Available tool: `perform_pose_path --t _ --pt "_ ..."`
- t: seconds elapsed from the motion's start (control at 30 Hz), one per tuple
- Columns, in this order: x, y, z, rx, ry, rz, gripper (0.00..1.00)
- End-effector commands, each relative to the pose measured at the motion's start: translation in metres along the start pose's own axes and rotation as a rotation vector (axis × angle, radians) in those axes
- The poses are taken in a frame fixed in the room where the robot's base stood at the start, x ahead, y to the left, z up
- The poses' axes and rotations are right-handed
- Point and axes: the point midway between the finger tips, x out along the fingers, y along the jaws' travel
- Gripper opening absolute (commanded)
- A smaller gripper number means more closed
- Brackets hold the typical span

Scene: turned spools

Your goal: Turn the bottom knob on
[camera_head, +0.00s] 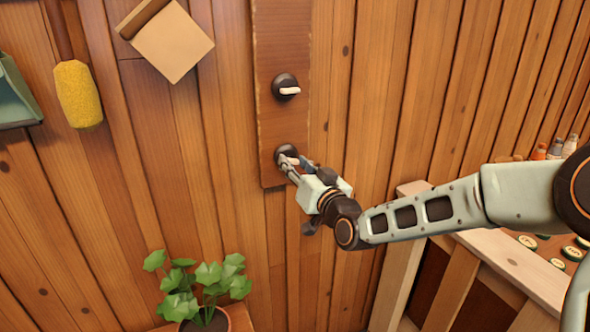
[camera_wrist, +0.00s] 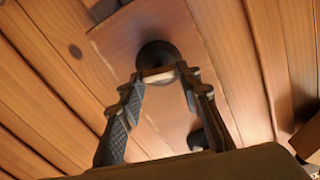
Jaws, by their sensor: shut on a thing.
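The bottom knob (camera_head: 285,152) is a dark round knob with a pale handle, low on a brown wooden board (camera_head: 281,126) on the wall. My gripper (camera_head: 290,162) reaches it from the lower right and is shut on it. In the wrist view, the bottom knob (camera_wrist: 157,56) is at the top middle, with its pale bar (camera_wrist: 158,75) between the two fingertips of my gripper (camera_wrist: 160,78). The upper knob (camera_head: 286,87) sits above on the same board, with its pale handle pointing right. The fingers partly hide the bottom knob in the head view.
A potted plant (camera_head: 202,285) stands below at the left. A wooden bench (camera_head: 500,262) with bottles and round lids is at the right. A yellow brush (camera_head: 79,95) and a tan square card (camera_head: 172,42) hang on the plank wall at the upper left.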

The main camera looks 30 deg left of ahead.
Motion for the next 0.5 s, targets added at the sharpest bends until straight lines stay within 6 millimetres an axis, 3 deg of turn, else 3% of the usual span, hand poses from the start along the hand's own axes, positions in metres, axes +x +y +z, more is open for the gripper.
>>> perform_pose_path --t 0.5 --pt "0.0000 0.0036 0.0026 0.491 0.001 0.001 0.07"
